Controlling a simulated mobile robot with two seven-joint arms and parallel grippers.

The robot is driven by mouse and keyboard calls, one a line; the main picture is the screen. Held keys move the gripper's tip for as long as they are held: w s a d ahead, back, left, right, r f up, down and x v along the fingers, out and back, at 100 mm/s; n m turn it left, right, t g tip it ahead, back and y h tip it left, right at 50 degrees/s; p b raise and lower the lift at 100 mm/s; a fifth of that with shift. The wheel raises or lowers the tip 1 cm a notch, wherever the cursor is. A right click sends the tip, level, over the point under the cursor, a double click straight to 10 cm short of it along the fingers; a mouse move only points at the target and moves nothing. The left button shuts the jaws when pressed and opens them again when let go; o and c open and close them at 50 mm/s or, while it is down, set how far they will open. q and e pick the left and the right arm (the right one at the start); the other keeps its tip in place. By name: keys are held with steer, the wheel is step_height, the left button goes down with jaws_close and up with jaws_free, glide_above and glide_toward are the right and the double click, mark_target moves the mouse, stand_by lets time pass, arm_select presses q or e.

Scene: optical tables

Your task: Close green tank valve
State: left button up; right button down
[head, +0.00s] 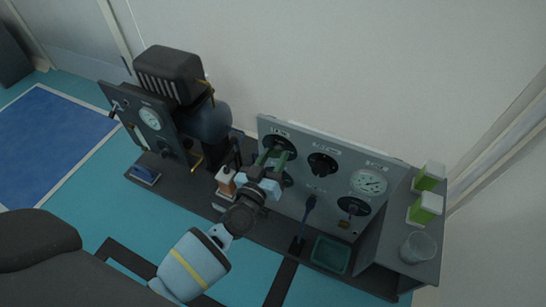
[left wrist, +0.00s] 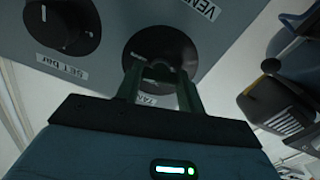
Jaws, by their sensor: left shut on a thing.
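My left gripper (head: 271,160) reaches the upper left of a grey control panel (head: 318,190). Its dark green fingers are shut on a round black knob (head: 280,142). In the left wrist view the fingers (left wrist: 160,82) straddle the knob's grip bar, and the black knob (left wrist: 152,45) is partly hidden by them. I see no tank that is clearly green; a dark rounded tank (head: 208,120) stands behind the left panel. My right gripper is not in view.
The grey panel also bears another black knob (head: 322,163), a round gauge (head: 369,182) and a lower knob (head: 353,205). Two green-and-white boxes (head: 425,208) and a glass beaker (head: 419,247) stand at the right. A teal tray (head: 331,254) lies in front. A smaller dark panel (head: 150,120) stands left.

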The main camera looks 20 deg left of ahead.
arm_select(q)
steer(key=n, duration=0.2)
steer(key=shift+n, duration=0.4)
steer(key=n+b, duration=0.1)
steer(key=n, duration=1.1)
steer(key=shift+f, duration=0.1)
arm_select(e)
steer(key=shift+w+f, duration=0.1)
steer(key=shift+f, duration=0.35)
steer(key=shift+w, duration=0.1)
arm_select(q)
steer(key=o, duration=0.8)
steer(key=shift+c, duration=0.2)
steer(key=shift+o, duration=1.2)
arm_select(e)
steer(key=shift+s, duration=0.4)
arm_select(q)
steer(key=shift+s, duration=0.1)
